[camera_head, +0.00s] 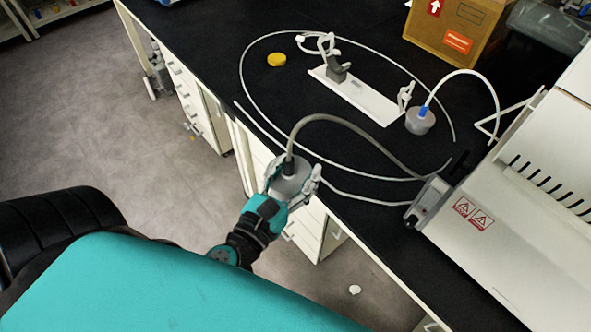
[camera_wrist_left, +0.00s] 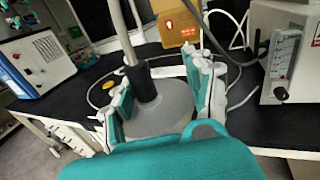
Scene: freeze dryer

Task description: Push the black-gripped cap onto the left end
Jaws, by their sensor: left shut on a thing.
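The black-gripped cap (camera_head: 290,186) is a grey round cap with a black sleeve in its middle and a grey hose running from it. My left gripper (camera_head: 293,176) is shut on this cap and holds it in front of the bench's near edge. In the left wrist view, the cap (camera_wrist_left: 158,118) sits between the teal finger pads of the gripper (camera_wrist_left: 155,92), with its black sleeve and hose upward. A second grey cap (camera_head: 420,122) with a blue fitting and a white hose stands on the bench. My right gripper is out of view.
A cardboard box (camera_head: 455,28) stands at the back. A white machine (camera_head: 520,190) takes up the right side.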

